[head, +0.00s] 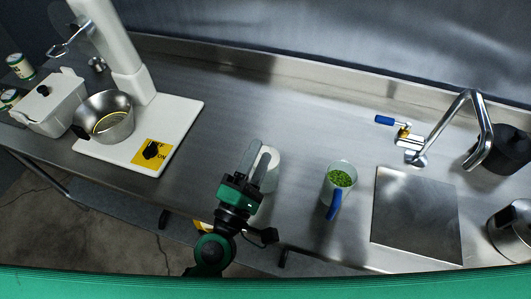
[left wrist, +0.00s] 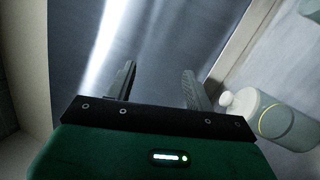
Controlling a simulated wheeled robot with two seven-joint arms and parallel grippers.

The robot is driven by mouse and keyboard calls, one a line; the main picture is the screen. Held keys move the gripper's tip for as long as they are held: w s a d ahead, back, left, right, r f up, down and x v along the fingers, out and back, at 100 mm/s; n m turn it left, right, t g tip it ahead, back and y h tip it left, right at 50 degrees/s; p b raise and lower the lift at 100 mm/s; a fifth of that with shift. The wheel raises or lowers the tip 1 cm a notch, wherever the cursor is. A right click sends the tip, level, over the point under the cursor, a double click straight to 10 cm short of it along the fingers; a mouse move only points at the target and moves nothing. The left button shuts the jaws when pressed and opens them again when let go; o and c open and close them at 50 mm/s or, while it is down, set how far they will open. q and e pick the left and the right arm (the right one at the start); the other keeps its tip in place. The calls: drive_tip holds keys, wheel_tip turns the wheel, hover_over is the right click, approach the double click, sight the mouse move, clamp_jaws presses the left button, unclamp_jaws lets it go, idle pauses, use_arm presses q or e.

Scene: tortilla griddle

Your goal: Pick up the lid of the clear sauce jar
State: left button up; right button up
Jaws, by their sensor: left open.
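A pale, cloudy jar (head: 273,162) stands on the steel counter near its front edge in the head view, partly hidden behind my left gripper (head: 259,150). In the left wrist view a pale jar body (left wrist: 287,127) lies at the right, with a lid (left wrist: 245,104) and a small round knob (left wrist: 226,98). The lid is on the jar. My left gripper (left wrist: 159,75) is open and empty, its fingers apart. The knob is just beside the right finger, outside the gap between the fingers. Whether they touch is unclear. My right gripper is not in view.
A faucet (head: 440,130) is behind. A white mixer (head: 120,50) with a steel bowl (head: 104,117) is at left. The counter behind the jar is clear.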

use_arm(q)
drive_tip(key=w+a+r+n+t+y, duration=0.1)
drive_tip(key=a+r+n+t+y, duration=0.1)
drive_tip(key=n+y, duration=0.55)
drive_tip(key=n+g+y, duration=0.2)
drive_tip(key=n+g, duration=0.6)
drive_tip(key=n, duration=0.6)
approach(265, 150)
drive_tip(key=p+x, duration=0.1)
drive_tip(key=x, duration=0.1)
drive_tip(key=p+x, duration=0.1)
drive_tip(key=x, duration=0.1)
drive_tip(key=p+x, duration=0.1)
drive_tip(key=x, duration=0.2)
drive_tip(key=shift+w+d+f, duration=0.1)
drive_tip(key=shift+d, duration=0.2)
drive_tip(key=shift+w+a+p, duration=0.1)
drive_tip(key=shift+w+p, duration=0.35)
drive_tip(key=shift+w, duration=0.05)
drive_tip(key=p+x, duration=0.1)
drive_tip(key=x, duration=0.2)
drive_tip(key=shift+w+a+f+p, duration=0.15)
drive_tip(key=shift+w+a+p, duration=0.1)
drive_tip(key=shift+p, duration=0.1)
drive_tip(key=shift+w+f, duration=0.3)
drive_tip(key=shift+w, duration=0.05)
drive_tip(key=c, duration=1)
drive_tip(key=shift+r, duration=0.1)
